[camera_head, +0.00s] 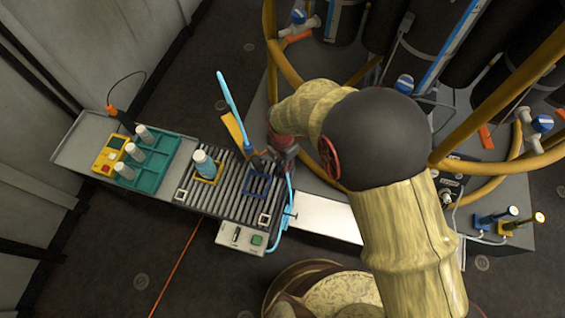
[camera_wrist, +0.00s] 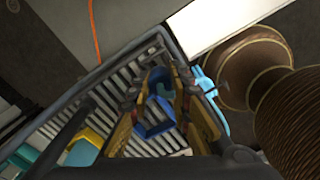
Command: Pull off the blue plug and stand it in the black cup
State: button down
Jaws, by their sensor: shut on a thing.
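My gripper (camera_head: 264,160) is low over the right part of a slatted grey conveyor, near a blue square outline (camera_head: 257,186). In the wrist view its brown fingers (camera_wrist: 158,98) stand either side of a blue piece (camera_wrist: 163,88), which seems to be the blue plug. The gripper is shut on it, though the fingers hide much of its shape. A light blue hose (camera_head: 229,95) rises beside the gripper, and a light blue length also shows right of the fingers in the wrist view (camera_wrist: 209,88). I cannot make out the black cup for certain.
A teal bottle (camera_head: 204,163) stands in a yellow square left of my gripper. Further left are a teal rack (camera_head: 150,165) with several pale cylinders and a dark holder with an orange-tipped cable. Yellow pipes (camera_head: 285,65) and dark tanks crowd the back and right.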

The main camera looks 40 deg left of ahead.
jog(key=shift+f, duration=0.1)
dwell(0.3)
jog(key=shift+f+b, duration=0.45)
jog(key=shift+f, duration=0.45)
jog(key=shift+f, duration=0.2)
jog(key=shift+f+b, duration=0.35)
jog(key=shift+f, duration=0.25)
jog(key=shift+f, duration=0.1)
jog(key=shift+r+p, duration=1.4)
jog(key=shift+r, duration=0.5)
jog(key=shift+f, duration=0.15)
jog(key=shift+f+b, duration=0.45)
jog(key=shift+f, duration=0.4)
